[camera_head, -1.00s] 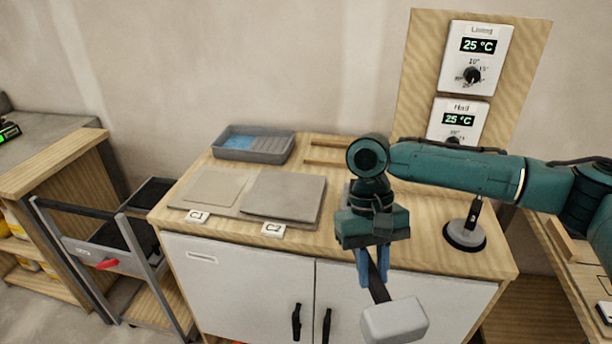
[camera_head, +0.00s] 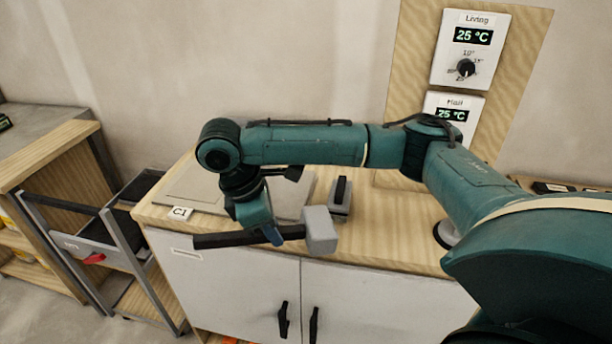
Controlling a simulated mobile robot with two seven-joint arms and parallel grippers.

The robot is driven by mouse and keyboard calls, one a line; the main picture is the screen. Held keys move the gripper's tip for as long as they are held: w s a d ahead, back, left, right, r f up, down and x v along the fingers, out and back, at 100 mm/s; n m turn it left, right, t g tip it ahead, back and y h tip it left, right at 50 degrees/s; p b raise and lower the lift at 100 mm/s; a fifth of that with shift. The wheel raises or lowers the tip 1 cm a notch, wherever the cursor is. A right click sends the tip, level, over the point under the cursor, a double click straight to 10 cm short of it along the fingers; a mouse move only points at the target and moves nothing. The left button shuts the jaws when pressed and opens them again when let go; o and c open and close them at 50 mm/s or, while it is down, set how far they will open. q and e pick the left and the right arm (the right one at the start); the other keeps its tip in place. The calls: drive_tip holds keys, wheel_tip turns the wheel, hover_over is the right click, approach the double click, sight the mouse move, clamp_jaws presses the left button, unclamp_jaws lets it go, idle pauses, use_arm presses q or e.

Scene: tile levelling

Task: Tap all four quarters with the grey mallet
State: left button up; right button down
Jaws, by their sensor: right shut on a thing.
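My right gripper (camera_head: 272,236) is shut on the black handle of the grey mallet (camera_head: 320,230). The mallet lies roughly level, its grey head to the right of the fingers, in front of the counter's front edge in the picture. A tile (camera_head: 196,188) shows behind my right arm, by the C1 label (camera_head: 180,212). A second grey tile (camera_head: 291,198) is mostly hidden by my right arm and gripper. The mallet head appears apart from both tiles. My left gripper is not in view.
A grey block tool with a black handle (camera_head: 341,197) stands on the wooden counter (camera_head: 390,226), right of the tiles. A suction cup (camera_head: 445,235) is partly hidden by my arm. White cabinet doors are below. A cart (camera_head: 115,235) stands left. Two thermostats are on the wall.

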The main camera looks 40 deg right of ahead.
sight(309, 209)
drive_tip(key=w+d+r+n+t+y, duration=0.2)
drive_tip(key=d+n, duration=0.4)
drive_tip(key=n, duration=0.5)
drive_tip(key=w+d+r+n+t+y, duration=0.1)
drive_tip(key=w+d+n+t, duration=0.1)
drive_tip(key=d+n, duration=0.6)
drive_tip(key=shift+a+f+n, duration=1.1)
drive_tip(key=shift+f+n, duration=0.3)
drive_tip(key=shift+f, duration=2.6)
drive_tip(key=r, duration=0.4)
drive_tip(key=shift+w+r, duration=0.2)
drive_tip(key=shift+r, duration=0.05)
drive_tip(key=x, duration=0.2)
drive_tip(key=s+b+x, duration=0.1)
drive_tip(key=x, duration=0.1)
drive_tip(key=shift+f, duration=0.45)
drive_tip(key=shift+w+p+v, duration=0.15)
drive_tip(key=shift+w+v, duration=0.05)
drive_tip(key=shift+v, duration=0.65)
drive_tip(key=shift+w+p+v, duration=0.15)
drive_tip(key=shift+p+v, duration=0.05)
drive_tip(key=shift+v, duration=0.6)
drive_tip(key=shift+w+p+v, duration=0.15)
drive_tip(key=shift+w+v, duration=0.05)
drive_tip(key=shift+v, duration=0.65)
